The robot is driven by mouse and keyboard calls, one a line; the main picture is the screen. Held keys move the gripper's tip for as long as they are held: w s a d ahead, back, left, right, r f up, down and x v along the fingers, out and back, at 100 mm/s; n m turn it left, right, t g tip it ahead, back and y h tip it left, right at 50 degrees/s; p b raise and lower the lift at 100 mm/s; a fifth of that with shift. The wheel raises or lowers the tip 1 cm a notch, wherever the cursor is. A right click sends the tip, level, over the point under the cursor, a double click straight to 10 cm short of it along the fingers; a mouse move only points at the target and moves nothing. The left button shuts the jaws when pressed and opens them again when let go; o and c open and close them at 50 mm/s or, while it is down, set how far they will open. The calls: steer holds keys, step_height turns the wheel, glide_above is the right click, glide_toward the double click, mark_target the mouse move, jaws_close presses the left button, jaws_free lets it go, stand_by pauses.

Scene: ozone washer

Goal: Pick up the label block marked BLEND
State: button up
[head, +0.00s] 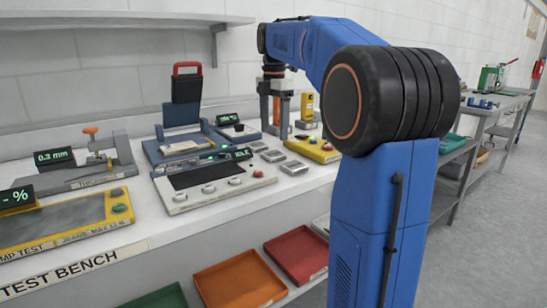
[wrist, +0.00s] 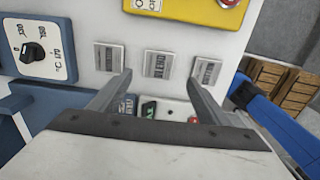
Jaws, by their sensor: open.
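Three small grey label blocks lie in a row on the white bench in the wrist view. The middle block (wrist: 158,65) has print that seems to read BLEND. The print on the left block (wrist: 109,57) and the right block (wrist: 206,71) is too small to read. In the head view the middle block (head: 273,156) lies between the other two. My gripper (wrist: 160,78) is open and empty, with its fingertips on either side of the middle block in the picture. In the head view my gripper (head: 276,132) points down above the bench, behind the blocks; its exact height is unclear.
A yellow device (head: 315,149) stands just right of the blocks. A grey panel with knobs (head: 213,188) is to their left, and a blue press (head: 183,140) farther back. Orange (head: 240,282) and red (head: 298,253) trays sit below the bench edge.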

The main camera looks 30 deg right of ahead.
mark_target(274, 153)
steer(key=shift+w+d+f, duration=0.1)
steer(key=shift+f, duration=1.75)
steer(key=shift+w+f, duration=0.1)
steer(key=shift+f, duration=1.7)
steer(key=shift+c, duration=0.3)
steer(key=c, duration=1.1)
steer(key=shift+r, duration=0.15)
